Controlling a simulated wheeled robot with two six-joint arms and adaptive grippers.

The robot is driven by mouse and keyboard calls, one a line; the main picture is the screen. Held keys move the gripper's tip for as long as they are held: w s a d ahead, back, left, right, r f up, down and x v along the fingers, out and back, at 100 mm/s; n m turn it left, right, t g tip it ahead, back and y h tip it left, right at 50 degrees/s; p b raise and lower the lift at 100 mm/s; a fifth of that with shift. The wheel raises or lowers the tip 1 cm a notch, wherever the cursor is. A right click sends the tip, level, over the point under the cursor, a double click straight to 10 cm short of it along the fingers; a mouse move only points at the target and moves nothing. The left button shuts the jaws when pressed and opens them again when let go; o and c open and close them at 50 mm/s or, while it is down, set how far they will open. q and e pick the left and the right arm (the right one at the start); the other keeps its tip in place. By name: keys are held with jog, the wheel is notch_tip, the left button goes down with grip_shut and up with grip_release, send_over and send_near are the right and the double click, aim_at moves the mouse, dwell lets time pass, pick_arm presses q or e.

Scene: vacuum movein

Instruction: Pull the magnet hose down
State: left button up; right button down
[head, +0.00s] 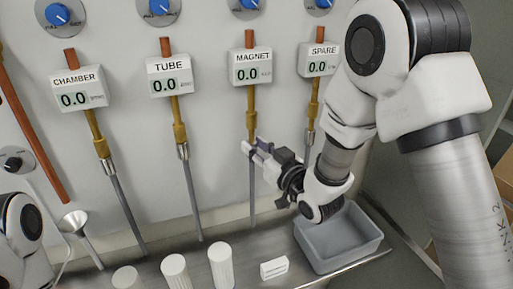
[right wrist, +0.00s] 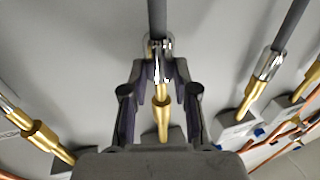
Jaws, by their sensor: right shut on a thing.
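The grey magnet hose (head: 252,190) hangs below the brass magnet fitting (head: 251,108), under the panel labelled MAGNET (head: 251,67). My right gripper (head: 256,147) is shut on the hose's metal end, just under the brass. In the right wrist view, the fingers of my right gripper (right wrist: 158,72) sit on both sides of the shiny collar. The grey hose (right wrist: 157,16) shows above the collar there and the brass fitting (right wrist: 162,115) below it. The fingers partly hide the joint, so I cannot tell whether hose and fitting are joined. My left gripper is out of view.
The chamber hose (head: 125,205), tube hose (head: 190,195) and spare hose (head: 308,150) hang on either side. A grey bin (head: 345,258) stands right on the metal shelf.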

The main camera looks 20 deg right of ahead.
jog(key=shift+f, duration=0.2)
jog(key=c, duration=0.9)
grip_release()
jog(key=v, duration=0.7)
jog(key=shift+s+d, duration=0.1)
jog(key=shift+s, duration=0.15)
